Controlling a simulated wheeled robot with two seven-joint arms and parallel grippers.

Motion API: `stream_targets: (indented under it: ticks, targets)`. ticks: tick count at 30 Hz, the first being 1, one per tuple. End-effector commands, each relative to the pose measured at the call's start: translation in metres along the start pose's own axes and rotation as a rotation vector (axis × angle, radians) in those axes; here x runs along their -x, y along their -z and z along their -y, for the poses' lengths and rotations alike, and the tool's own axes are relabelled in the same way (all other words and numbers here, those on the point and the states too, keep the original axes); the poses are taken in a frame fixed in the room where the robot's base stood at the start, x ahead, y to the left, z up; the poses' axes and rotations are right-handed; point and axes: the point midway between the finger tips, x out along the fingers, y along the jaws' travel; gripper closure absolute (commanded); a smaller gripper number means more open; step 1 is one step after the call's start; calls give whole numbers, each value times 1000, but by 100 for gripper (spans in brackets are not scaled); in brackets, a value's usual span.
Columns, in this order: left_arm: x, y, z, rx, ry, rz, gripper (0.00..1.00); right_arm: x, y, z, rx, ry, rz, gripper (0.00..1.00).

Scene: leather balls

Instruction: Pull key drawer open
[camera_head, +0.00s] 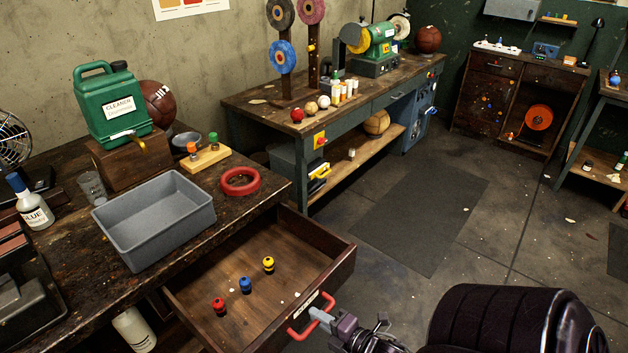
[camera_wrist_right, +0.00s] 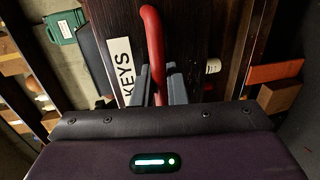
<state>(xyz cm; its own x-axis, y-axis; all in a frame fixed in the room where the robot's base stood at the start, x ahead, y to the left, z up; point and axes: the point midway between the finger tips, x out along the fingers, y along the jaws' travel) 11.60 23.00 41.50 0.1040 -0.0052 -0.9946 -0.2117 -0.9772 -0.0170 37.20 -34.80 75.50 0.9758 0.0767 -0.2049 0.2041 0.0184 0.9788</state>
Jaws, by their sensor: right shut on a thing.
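The key drawer (camera_head: 318,268) is pulled out from the dark wooden workbench (camera_head: 90,262), its inside in plain view in the head view. A red, a blue and a yellow small piece lie on its floor. Its red handle (camera_head: 300,334) is on the front, beside a white label. In the right wrist view the label (camera_wrist_right: 121,68) reads KEYS and the red handle (camera_wrist_right: 153,40) runs between the fingers. My right gripper (camera_head: 318,318) is shut on the handle; its fingers also show in the wrist view (camera_wrist_right: 158,84). My left gripper is not in view.
Another workbench (camera_head: 290,108) stands behind. The floor (camera_head: 400,300) right of the drawer is open, with a dark mat (camera_head: 420,215).

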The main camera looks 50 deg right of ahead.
Motion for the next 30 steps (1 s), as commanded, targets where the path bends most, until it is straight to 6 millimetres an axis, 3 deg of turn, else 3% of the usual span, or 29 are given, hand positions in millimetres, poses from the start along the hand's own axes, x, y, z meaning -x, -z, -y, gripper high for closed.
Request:
stream_targets:
  ticks: [9,10,14,23,30]
  targets:
    - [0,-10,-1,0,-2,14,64,1,0,1,0,2,2,100]
    - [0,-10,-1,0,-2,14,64,1,0,1,0,2,2,86]
    - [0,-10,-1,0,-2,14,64,0,0,1,0,1,1,70]
    - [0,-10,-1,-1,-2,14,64,2,0,1,0,1,1,70]
    - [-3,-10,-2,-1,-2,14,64,36,0,3,1,5,0,70]
